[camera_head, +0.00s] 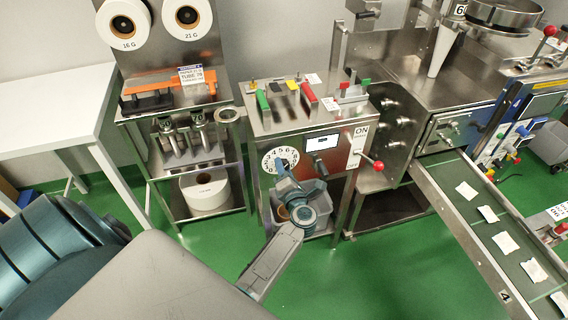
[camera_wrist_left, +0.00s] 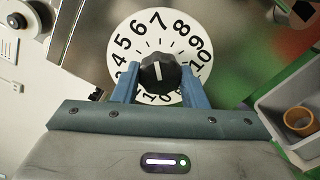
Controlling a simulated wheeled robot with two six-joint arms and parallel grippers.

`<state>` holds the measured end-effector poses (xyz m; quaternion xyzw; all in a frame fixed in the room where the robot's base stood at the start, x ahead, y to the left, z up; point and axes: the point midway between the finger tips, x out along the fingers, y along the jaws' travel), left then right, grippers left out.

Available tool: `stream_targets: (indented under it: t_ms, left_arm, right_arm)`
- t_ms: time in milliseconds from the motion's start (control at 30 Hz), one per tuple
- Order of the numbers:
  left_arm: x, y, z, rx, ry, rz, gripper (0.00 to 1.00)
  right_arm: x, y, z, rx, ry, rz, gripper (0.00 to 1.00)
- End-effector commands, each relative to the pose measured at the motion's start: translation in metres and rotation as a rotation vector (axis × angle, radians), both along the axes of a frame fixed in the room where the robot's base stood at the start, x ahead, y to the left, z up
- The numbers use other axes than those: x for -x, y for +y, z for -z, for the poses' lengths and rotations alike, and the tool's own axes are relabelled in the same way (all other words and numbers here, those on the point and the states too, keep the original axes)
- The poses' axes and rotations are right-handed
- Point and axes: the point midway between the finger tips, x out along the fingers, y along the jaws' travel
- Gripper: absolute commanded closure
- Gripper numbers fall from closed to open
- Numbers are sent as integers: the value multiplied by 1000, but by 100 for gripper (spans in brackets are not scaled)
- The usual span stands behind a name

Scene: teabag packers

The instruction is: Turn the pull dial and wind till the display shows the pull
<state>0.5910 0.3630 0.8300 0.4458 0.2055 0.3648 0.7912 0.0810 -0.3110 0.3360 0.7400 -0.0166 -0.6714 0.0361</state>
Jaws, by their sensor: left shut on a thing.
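The pull dial is a round white plate with black numbers (camera_head: 273,161) on the steel front of the middle machine. In the left wrist view, its black knob (camera_wrist_left: 158,72) has a white mark pointing up, close to the 7. My left gripper (camera_head: 283,174) is shut on this knob, with one blue finger on each side. My right gripper is not in view.
A red-ball lever (camera_head: 378,166) sticks out beside the ON plate (camera_head: 358,146), right of the display. A grey bin (camera_wrist_left: 300,110) holding a brown roll is below the dial. A conveyor (camera_head: 482,222) with several packets runs at right. A white table (camera_head: 60,110) stands left.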

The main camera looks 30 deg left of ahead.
Motion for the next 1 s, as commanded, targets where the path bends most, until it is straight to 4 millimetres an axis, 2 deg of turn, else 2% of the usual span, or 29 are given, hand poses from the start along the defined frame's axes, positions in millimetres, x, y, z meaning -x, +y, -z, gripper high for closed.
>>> stream_targets:
  t_ms: [33, 300, 900, 933, 1000]
  left_arm:
    - [0, 0, -2, -18, 24, 0, 84]
    - [0, 0, 0, -92, 111, 0, 84]
    - [0, 0, 1, -116, 137, -1, 84]
    - [0, 0, 1, -116, 137, -1, 57]
    - [0, 0, 1, -116, 137, -1, 44]
  right_arm:
    - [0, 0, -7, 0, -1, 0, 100]
    - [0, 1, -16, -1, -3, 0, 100]
    - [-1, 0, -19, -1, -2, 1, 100]
    - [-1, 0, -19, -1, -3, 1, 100]
    - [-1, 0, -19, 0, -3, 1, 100]
